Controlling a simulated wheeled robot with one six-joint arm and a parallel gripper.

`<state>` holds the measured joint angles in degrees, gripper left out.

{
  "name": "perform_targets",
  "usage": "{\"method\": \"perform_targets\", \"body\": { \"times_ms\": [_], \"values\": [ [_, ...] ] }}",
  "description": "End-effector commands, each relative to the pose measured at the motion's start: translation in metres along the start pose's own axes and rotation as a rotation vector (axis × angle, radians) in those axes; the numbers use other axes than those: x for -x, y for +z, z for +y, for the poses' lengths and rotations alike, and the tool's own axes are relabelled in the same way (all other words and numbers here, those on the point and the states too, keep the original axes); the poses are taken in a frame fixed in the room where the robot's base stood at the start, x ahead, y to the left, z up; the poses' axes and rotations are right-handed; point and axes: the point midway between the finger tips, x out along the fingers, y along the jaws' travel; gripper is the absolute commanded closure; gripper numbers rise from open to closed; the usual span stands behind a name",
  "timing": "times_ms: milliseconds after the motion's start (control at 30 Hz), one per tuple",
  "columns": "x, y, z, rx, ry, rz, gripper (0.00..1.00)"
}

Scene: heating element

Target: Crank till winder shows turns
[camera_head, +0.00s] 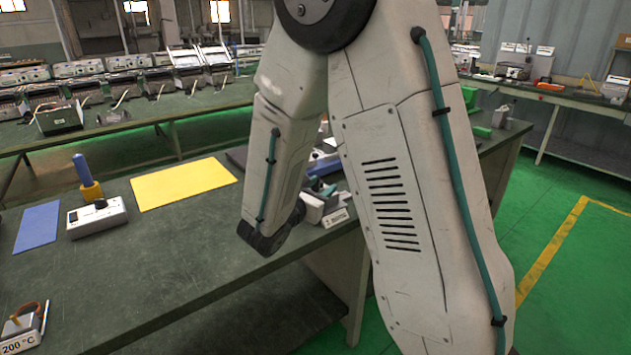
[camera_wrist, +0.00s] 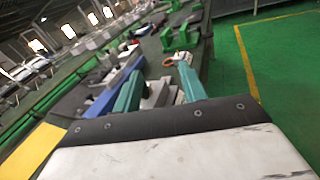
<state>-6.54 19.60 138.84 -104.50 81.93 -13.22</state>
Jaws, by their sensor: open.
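My gripper (camera_wrist: 159,76) is open in the wrist view, with its two teal fingers apart. Grey and white parts (camera_wrist: 158,93) show between and beyond the fingers; I cannot tell whether they touch. A long blue body (camera_wrist: 104,98) lies just left of the left finger. In the head view my arm covers much of this spot, and a blue and white device (camera_head: 325,163) shows only in part behind it. I cannot make out a crank handle or a turns readout, so which part is the winder is unclear.
The bench's front middle is clear. Green floor lies right.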

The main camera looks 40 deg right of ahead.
Motion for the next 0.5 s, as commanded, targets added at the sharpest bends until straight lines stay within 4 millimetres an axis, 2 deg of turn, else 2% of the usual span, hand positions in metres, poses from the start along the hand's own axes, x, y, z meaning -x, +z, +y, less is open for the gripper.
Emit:
{"method": "perform_targets", "body": {
  "times_ms": [33, 100, 200, 333, 500],
  "values": [
    [0.001, -0.014, 0.012, 0.049, 0.056, -0.007, 0.58],
    [0.002, -0.026, 0.024, 0.094, 0.117, -0.017, 0.58],
    [0.003, -0.035, 0.034, 0.129, 0.167, -0.025, 0.58],
    [-0.006, -0.037, 0.040, 0.139, 0.183, -0.028, 0.58],
    [-0.034, -0.037, 0.043, 0.137, 0.180, -0.028, 0.58]
  ]
}}
